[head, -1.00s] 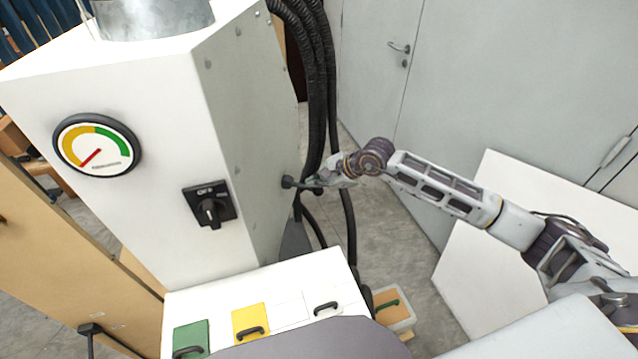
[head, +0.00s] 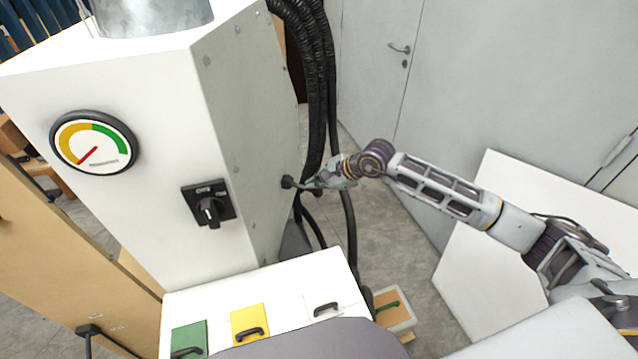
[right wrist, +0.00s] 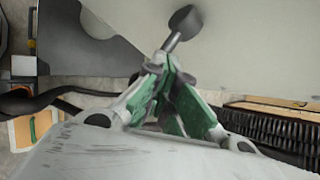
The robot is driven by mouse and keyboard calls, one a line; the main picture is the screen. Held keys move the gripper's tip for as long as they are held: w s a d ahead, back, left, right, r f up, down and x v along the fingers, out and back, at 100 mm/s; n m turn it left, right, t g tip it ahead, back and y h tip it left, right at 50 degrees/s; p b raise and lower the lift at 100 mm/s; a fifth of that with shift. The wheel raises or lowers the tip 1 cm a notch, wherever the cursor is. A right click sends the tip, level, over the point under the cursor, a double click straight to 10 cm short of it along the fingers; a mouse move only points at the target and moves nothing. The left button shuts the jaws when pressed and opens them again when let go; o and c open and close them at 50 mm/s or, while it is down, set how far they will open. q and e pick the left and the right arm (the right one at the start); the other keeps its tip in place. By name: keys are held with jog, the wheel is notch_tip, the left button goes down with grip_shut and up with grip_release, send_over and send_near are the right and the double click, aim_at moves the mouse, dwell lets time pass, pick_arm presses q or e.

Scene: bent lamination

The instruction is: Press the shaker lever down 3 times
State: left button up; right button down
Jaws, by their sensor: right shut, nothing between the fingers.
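The shaker lever (head: 289,183) is a dark knob on a thin rod at the right side of the tall white machine (head: 130,215). It also shows in the right wrist view (right wrist: 184,20), with its round dark end just beyond my fingertips. My right gripper (head: 318,184) is at the lever's rod. In the right wrist view its green-padded fingers (right wrist: 168,62) come together at the tips, by the lower end of the rod. Whether the tips touch the rod is hard to tell. My left gripper is not in view.
A round gauge (head: 93,142) with a red needle and a black rotary switch (head: 209,204) are on the machine's front. Thick black hoses (head: 318,70) hang behind the gripper. A white top with green and yellow handled flaps (head: 250,322) lies below. Grey doors (head: 480,90) stand behind.

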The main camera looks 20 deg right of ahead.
jog(key=shift+f+b, duration=0.3)
jog(key=shift+f, duration=0.15)
dwell(0.6)
jog(key=shift+r, duration=0.2)
dwell(0.4)
jog(key=shift+r+p, duration=0.8)
jog(key=shift+r, duration=1.5)
jog(key=shift+r, duration=0.1)
jog(key=shift+r+p, duration=0.8)
jog(key=shift+r, duration=1.6)
